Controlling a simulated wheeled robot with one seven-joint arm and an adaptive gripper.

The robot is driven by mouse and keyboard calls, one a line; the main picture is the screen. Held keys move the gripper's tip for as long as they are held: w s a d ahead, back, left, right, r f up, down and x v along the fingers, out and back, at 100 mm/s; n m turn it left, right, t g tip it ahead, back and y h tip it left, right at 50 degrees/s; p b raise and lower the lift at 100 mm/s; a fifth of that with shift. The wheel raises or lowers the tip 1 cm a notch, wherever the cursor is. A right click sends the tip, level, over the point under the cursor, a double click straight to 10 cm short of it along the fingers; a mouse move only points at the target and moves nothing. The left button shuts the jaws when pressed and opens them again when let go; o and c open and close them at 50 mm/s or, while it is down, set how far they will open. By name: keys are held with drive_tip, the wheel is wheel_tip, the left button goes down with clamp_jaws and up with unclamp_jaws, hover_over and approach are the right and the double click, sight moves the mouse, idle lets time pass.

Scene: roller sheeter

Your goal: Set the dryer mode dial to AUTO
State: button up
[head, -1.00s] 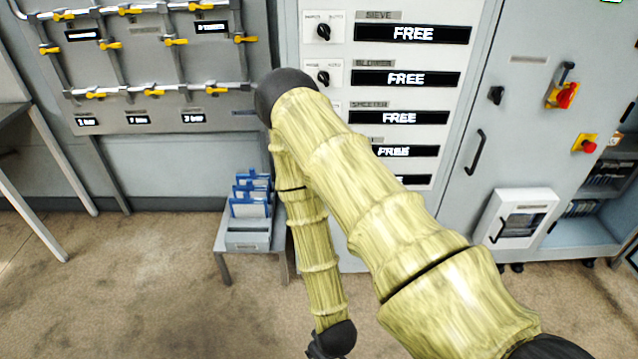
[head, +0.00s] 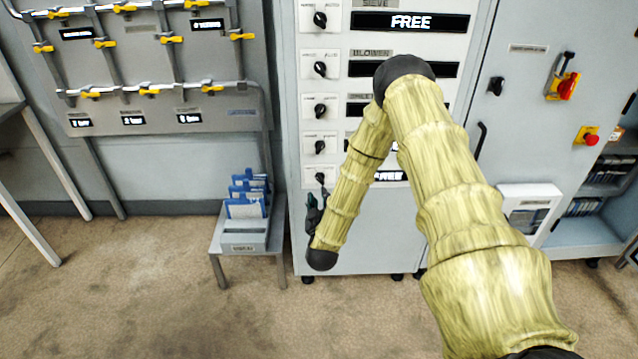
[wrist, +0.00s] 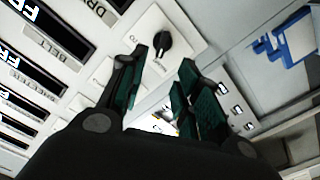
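The dryer mode dial (head: 320,178) is the lowest black knob in the column on the grey cabinet. In the wrist view it is a black knob (wrist: 162,41) on a white plate, near a partly cut-off label starting "DRY". My gripper (wrist: 164,62) is open, with its dark green fingers apart and nothing between them. The knob shows just beyond the fingertips, nearer the left one, and looks apart from both. In the head view my gripper (head: 313,203) is just below the dial, partly hidden by my forearm. The dial's position lettering is too small to read.
Several similar dials, such as the blower dial (head: 320,69), sit above in the column beside black displays (head: 410,22). A small grey stand (head: 240,238) with blue-framed cards is close at the left. Open floor lies in front.

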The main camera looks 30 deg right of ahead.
sight(319, 179)
drive_tip(key=p+x, duration=0.1)
drive_tip(key=x, duration=0.8)
drive_tip(key=shift+w+d, duration=0.1)
drive_tip(key=shift+w, duration=0.15)
clamp_jaws()
